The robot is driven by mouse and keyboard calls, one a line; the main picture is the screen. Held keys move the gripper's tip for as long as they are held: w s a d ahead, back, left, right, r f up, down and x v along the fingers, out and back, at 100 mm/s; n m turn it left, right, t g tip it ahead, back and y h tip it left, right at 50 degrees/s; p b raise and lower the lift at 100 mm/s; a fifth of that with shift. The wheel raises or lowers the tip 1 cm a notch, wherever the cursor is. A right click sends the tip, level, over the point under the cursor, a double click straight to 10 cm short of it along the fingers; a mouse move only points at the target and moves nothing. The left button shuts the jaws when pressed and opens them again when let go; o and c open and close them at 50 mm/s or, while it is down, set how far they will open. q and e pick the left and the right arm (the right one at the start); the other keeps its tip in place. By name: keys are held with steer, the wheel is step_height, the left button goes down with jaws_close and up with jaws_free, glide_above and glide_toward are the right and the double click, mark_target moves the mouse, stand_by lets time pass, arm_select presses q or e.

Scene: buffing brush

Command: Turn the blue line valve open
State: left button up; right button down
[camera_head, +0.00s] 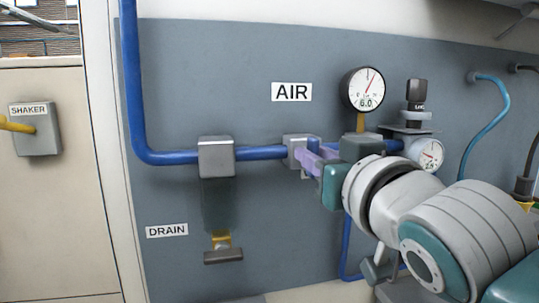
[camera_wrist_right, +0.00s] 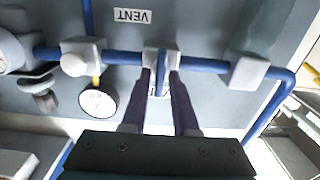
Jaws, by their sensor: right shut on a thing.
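The blue line (camera_head: 258,153) runs down the left of the grey panel, then right along it. A grey valve body (camera_head: 296,151) sits on it below the AIR label; it also shows in the wrist view (camera_wrist_right: 152,57). A blue valve handle (camera_wrist_right: 160,75) stands out from this body and looks crosswise to the pipe in the wrist view. My right gripper (camera_head: 312,160) has its purple fingers on either side of the handle and is shut on it. The fingers hide part of the handle in the head view. My left gripper is not in view.
A grey block (camera_head: 216,157) on the pipe and a drain valve (camera_head: 222,250) are to the left. A round gauge (camera_head: 364,89), a black-capped regulator (camera_head: 416,95) and a smaller gauge (camera_head: 429,154) stand close right of the fingers. A shaker box (camera_head: 36,129) is far left.

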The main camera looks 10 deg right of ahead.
steer(key=shift+n, duration=0.3)
steer(key=n+p, duration=0.1)
steer(key=n, duration=0.4)
steer(key=n+p, duration=0.2)
steer(key=n, duration=0.4)
steer(key=n+p, duration=0.1)
steer(key=n, duration=0.5)
steer(key=shift+a+f, duration=0.3)
steer(key=shift+n+p, duration=0.3)
steer(key=c, duration=0.9)
jaws_free()
